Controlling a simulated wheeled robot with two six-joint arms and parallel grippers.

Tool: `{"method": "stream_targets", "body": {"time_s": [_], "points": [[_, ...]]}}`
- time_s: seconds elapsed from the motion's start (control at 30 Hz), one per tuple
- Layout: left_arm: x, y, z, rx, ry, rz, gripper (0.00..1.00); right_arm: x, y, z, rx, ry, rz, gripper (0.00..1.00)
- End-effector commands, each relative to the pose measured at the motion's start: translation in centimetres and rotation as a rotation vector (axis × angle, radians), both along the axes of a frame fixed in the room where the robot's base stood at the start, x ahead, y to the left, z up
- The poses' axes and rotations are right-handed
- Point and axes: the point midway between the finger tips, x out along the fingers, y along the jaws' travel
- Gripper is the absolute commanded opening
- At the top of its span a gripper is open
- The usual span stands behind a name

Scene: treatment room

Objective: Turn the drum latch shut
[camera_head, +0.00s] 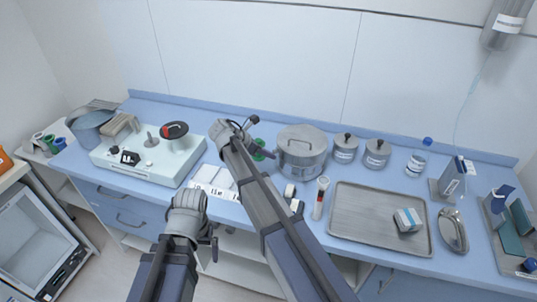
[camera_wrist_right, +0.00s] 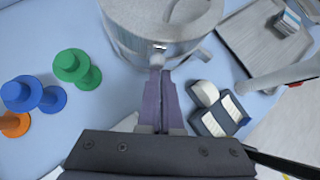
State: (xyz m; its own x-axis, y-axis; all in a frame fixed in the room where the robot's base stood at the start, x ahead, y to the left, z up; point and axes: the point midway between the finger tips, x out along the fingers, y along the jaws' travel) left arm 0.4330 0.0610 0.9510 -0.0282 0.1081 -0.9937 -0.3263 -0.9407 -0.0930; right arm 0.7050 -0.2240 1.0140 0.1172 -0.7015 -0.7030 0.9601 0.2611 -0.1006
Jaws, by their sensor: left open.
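The metal drum (camera_head: 301,158) is a round grey lidded vessel on the blue counter. It also fills the top middle of the right wrist view (camera_wrist_right: 160,28). My right gripper (camera_head: 270,156) is beside the drum's left side, largely hidden by my arm. In the wrist view its purple fingers (camera_wrist_right: 162,72) lie close together, tips at the drum's front by a small grey piece. I cannot tell whether they touch the latch. My left gripper (camera_head: 212,245) is open, low in front of the counter, away from the drum.
Right of the drum stand two lidded jars (camera_head: 345,148), a bottle (camera_head: 419,157) and a metal tray (camera_head: 378,212) with a small box. Green and blue spools (camera_wrist_right: 76,68) are left of the gripper. A white device (camera_head: 148,155) is further left.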

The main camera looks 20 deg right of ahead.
Motion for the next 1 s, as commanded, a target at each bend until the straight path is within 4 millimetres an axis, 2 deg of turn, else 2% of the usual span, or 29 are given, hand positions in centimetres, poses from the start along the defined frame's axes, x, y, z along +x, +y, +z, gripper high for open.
{"method": "stream_targets", "body": {"time_s": [0.03,0.2,0.47,0.5,0.7,1.0], "points": [[0.0,0.0,0.3,0.000,0.000,0.000,1.00,0.3,-1.0,0.8,-0.035,-0.011,-0.003,0.00],[0.0,0.0,0.0,0.000,0.000,0.000,1.00,0.0,-1.0,0.5,-0.033,-0.010,-0.004,0.00],[0.0,0.0,-2.8,0.000,0.000,0.000,1.00,-3.7,-0.4,-2.8,-0.002,0.002,-0.004,0.00],[0.0,0.0,-1.2,0.000,0.000,0.000,1.00,-2.2,1.0,-1.2,-0.004,0.002,0.000,0.00],[0.0,0.0,0.1,0.000,0.000,0.000,1.00,-0.4,4.9,0.1,-0.002,0.002,0.000,0.00],[0.0,0.0,1.0,0.000,0.000,0.000,1.00,0.9,8.1,1.0,-0.001,0.003,-0.001,0.00]]}}
